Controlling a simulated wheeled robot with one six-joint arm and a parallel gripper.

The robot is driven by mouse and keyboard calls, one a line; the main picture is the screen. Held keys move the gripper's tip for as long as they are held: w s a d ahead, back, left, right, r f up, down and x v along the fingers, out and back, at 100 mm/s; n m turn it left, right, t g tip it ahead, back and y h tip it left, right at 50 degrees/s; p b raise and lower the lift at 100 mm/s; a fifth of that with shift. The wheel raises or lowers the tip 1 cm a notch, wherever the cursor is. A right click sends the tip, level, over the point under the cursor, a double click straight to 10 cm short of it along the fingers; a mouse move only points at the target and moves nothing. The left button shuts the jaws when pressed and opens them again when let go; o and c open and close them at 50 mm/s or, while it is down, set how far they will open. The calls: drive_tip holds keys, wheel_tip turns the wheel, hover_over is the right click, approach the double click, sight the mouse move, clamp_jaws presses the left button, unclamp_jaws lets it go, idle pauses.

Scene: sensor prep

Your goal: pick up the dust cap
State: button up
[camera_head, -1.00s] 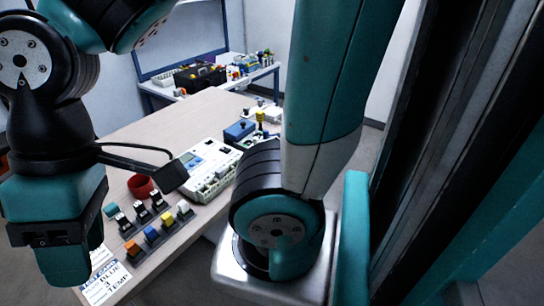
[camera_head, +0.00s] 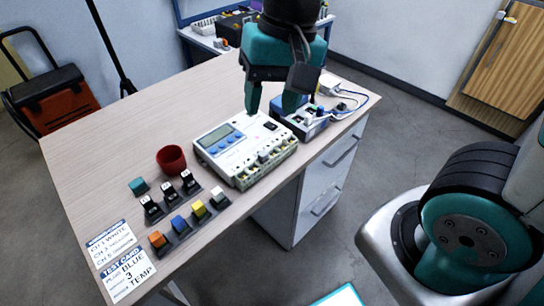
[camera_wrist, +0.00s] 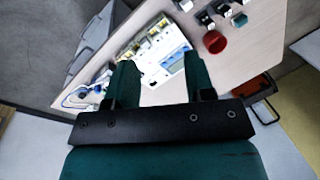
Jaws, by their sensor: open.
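I cannot tell with certainty which thing is the dust cap. A small teal block (camera_head: 138,186) lies on the table beside a red round cup (camera_head: 171,159). My gripper (camera_head: 272,104) is open and points down, above the gap between the blue box and a white instrument. In the wrist view my gripper (camera_wrist: 160,62) has its two teal fingers apart with nothing between them held; the white instrument (camera_wrist: 173,65) shows beyond them.
The white instrument (camera_head: 222,134) stands mid-table. Black labelled blocks (camera_head: 189,182) and orange, blue, yellow and white-topped blocks (camera_head: 199,208) stand in rows at the front. Cards (camera_head: 128,274) lie at the corner. Cables run by a white box (camera_head: 329,84). The table's left part is bare.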

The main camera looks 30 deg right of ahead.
drive_tip(key=w+d+f+m+h+b, duration=0.25)
drive_tip(key=w+f+m, duration=0.25)
drive_tip(key=w+m, duration=0.6)
drive_tip(key=m, duration=0.2)
hover_over(263, 153)
wheel_tip(263, 153, down, 11)
drive_tip(key=shift+w+a+f+p, duration=0.1)
drive_tip(key=shift+p, duration=0.2)
drive_tip(key=shift+f, duration=3.1)
drive_tip(key=shift+c, duration=0.5)
clamp_jaws()
